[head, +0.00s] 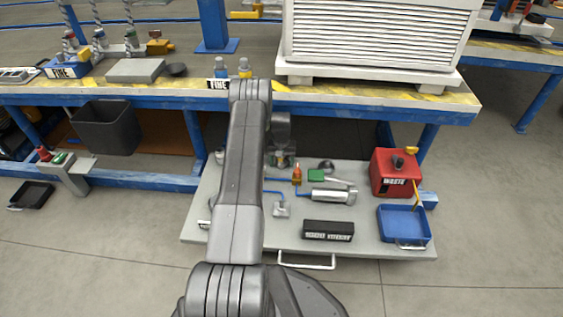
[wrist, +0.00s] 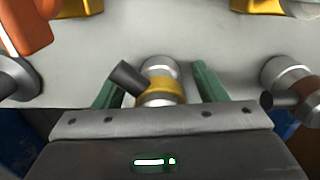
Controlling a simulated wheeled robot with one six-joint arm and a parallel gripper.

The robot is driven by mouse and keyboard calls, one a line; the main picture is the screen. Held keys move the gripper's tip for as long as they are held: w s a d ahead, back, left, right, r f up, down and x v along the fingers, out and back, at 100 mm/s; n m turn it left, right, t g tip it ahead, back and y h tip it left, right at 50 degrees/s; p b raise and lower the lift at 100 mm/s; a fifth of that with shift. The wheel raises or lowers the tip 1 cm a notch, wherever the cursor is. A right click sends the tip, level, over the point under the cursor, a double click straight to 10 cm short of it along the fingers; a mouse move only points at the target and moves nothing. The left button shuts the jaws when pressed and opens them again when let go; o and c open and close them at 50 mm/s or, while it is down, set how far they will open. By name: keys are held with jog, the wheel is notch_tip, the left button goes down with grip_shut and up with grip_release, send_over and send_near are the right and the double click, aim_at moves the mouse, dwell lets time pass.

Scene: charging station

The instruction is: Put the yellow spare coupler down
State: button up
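The yellow spare coupler (wrist: 160,87), a silver fitting with a yellow band and a dark lever tilted to the left, sits between the two green fingers of my gripper (wrist: 157,82) in the wrist view. One finger is on each side of it. I cannot tell whether the fingers touch it, or whether it rests on the pale grey surface behind it. In the head view my arm hangs down over the back of the grey tray table (head: 260,237), and it largely hides the gripper and the coupler.
The tray table holds a red waste can (head: 392,175), a blue tray (head: 403,224), a black labelled box (head: 328,230) and a silver cylinder (head: 332,196). In the wrist view silver fittings stand left (wrist: 12,76) and right (wrist: 290,78) of the fingers.

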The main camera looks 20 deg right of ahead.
jog(key=shift+r, duration=0.15)
notch_tip(320, 180, up, 12)
jog(key=p, duration=0.4)
jog(key=shift+p, duration=0.35)
notch_tip(320, 180, down, 13)
jog(key=b, duration=0.5)
notch_tip(320, 180, up, 3)
jog(key=shift+r+p, duration=0.15)
jog(key=shift+p, duration=0.55)
jog(key=shift+r, duration=0.45)
jog(key=shift+f, duration=0.1)
